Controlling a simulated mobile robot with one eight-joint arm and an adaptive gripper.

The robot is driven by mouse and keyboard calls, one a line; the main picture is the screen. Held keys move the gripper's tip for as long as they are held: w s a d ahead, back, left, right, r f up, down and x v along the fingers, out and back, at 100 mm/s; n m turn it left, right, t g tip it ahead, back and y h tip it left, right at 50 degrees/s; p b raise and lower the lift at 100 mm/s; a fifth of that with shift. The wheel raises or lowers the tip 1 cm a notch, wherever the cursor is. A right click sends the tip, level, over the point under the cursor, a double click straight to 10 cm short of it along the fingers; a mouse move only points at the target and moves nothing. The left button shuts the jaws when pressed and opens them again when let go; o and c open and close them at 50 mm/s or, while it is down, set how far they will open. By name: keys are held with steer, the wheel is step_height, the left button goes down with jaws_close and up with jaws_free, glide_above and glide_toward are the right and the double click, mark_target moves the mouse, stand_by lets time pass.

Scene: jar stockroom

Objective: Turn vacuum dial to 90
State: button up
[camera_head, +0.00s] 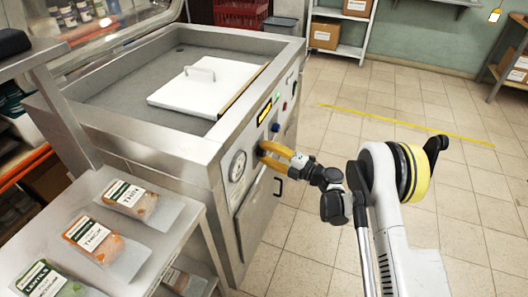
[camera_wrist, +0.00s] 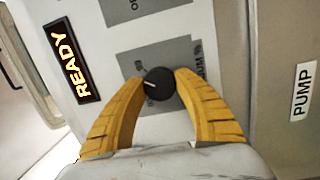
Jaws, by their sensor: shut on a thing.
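The vacuum dial (camera_wrist: 159,84) is a round black knob with a light pointer line, on a grey panel patch of the machine's front. In the wrist view the pointer aims left and slightly up in the picture. My gripper (camera_wrist: 160,86) has yellow fingers, one on each side of the dial, and is shut on it. In the head view my gripper (camera_head: 265,153) reaches the front panel of the vacuum machine (camera_head: 175,140). The dial is hard to see there behind the fingers. The scale numbers are partly hidden, so the setting is not readable.
A lit READY display (camera_wrist: 71,61) and a PUMP label (camera_wrist: 303,91) flank the dial. A round gauge (camera_head: 237,166) sits left of my gripper. Packed pouches (camera_head: 94,240) lie on a steel shelf at lower left. The tiled floor at right is open.

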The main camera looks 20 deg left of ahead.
steer(key=n, duration=0.3)
steer(key=n+y, duration=0.1)
steer(key=n, duration=0.2)
steer(key=shift+w+n+g, duration=0.1)
steer(key=shift+n+g, duration=0.3)
stand_by(0.3)
steer(key=o, duration=1.2)
steer(key=v, duration=1.2)
steer(key=shift+r, duration=0.1)
